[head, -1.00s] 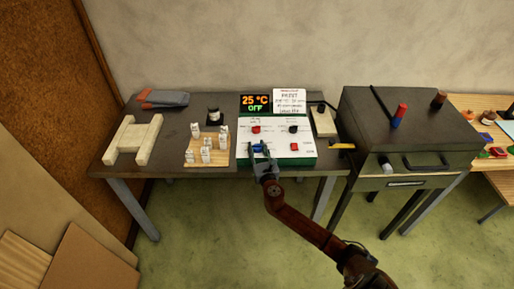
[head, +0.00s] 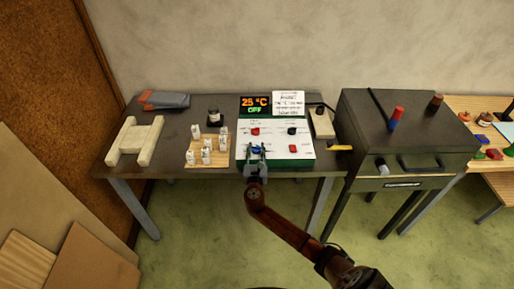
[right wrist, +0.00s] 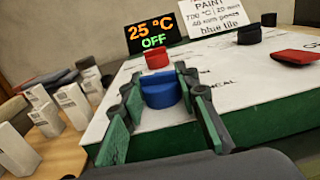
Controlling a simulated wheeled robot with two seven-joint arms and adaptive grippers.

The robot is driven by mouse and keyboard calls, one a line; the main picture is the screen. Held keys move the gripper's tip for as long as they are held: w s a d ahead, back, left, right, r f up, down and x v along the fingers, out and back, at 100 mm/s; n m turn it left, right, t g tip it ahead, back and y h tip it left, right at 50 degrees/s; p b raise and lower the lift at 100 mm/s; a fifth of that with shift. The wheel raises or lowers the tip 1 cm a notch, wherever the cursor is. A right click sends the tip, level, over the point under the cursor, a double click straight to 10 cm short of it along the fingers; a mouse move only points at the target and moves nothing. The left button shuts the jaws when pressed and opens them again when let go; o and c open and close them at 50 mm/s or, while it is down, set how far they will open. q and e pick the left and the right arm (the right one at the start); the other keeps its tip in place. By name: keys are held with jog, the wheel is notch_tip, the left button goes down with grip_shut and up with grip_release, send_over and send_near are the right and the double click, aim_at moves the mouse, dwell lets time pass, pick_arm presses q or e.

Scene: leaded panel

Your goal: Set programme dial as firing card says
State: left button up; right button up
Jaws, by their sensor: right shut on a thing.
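The control box (head: 273,140) has a white top and green sides and sits on the dark table. Its blue dial (head: 257,149) is at the front left; it also shows in the right wrist view (right wrist: 160,91). My right gripper (head: 256,153) is shut on the blue dial, with one finger on either side. The white firing card (head: 288,103) stands behind the box. In the right wrist view the card (right wrist: 222,17) reads "PAINT", about 700 °C, 20 min, and "blue tile"; one line is unclear. The display (right wrist: 151,33) reads 25 °C OFF. My left gripper is not in view.
A red knob (head: 255,131), a black knob (head: 292,131) and a red switch (head: 293,148) are also on the box. Small white blocks (head: 206,151) on a wooden board stand close on the left. A dark kiln (head: 405,140) stands at the right.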

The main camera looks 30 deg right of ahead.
jog(key=shift+w+a+m+g+h, duration=0.1)
jog(key=shift+a+m+g+h, duration=0.05)
jog(key=shift+m+g+h, duration=0.85)
jog(key=m+g+h, duration=0.2)
jog(key=g+h, duration=0.1)
jog(key=shift+f+m, duration=0.1)
jog(key=shift+m, duration=0.2)
jog(key=m+g+h+b, duration=0.2)
jog(key=g, duration=0.2)
jog(key=shift+m, duration=0.4)
jog(key=shift+m+g+h+b, duration=0.3)
jog(key=shift+m+g+b, duration=0.35)
jog(key=shift+g, duration=0.45)
jog(key=o, duration=1.2)
